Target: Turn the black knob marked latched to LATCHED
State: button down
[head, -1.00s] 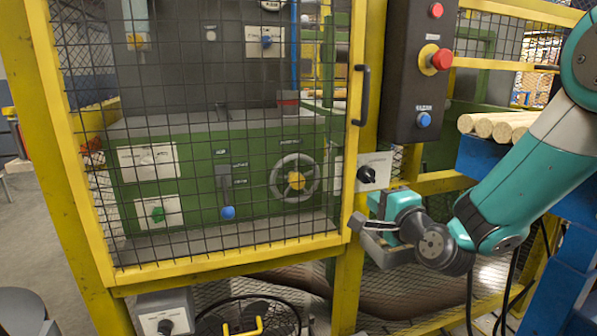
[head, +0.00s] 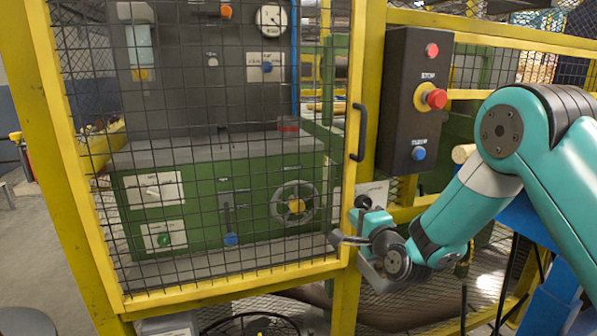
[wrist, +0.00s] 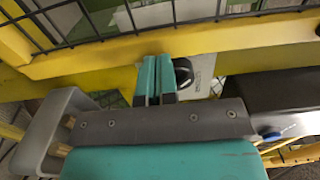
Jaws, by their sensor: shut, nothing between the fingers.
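The plate's lettering is too small to read. In the wrist view the knob (wrist: 182,76) shows just right of my fingers, partly hidden behind the right one. My gripper (head: 369,217) is just below the knob in the head view, in front of the post. In the wrist view my gripper (wrist: 155,66) has its two teal fingers together and empty. I cannot tell whether they touch the knob.
The yellow mesh gate (head: 219,281) with its black handle (head: 360,132) stands to the left. A dark control box (head: 408,80) with a red stop button (head: 436,98) and a blue button (head: 418,153) hangs above right of the knob. A green machine stands behind the mesh.

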jog(key=shift+w+d+r+b, duration=0.15)
jog(key=shift+d+r+b, duration=0.15)
jog(key=shift+d+b, duration=0.15)
dwell(0.9)
jog(key=shift+r+p, duration=0.75)
jog(key=shift+p, duration=0.4)
jog(key=shift+r, duration=0.3)
jog(key=shift+a+r+p, duration=0.2)
jog(key=shift+a+p, duration=0.05)
jog(key=shift+p, duration=0.8)
jog(key=b, duration=0.7)
send_near(361, 205)
jog(key=shift+w+a+r, duration=0.25)
jog(key=shift+a+r, duration=0.05)
jog(key=shift+a, duration=0.2)
jog(key=shift+w+a+r, duration=0.25)
jog(key=shift+a+r, duration=0.05)
jog(key=shift+a, duration=0.25)
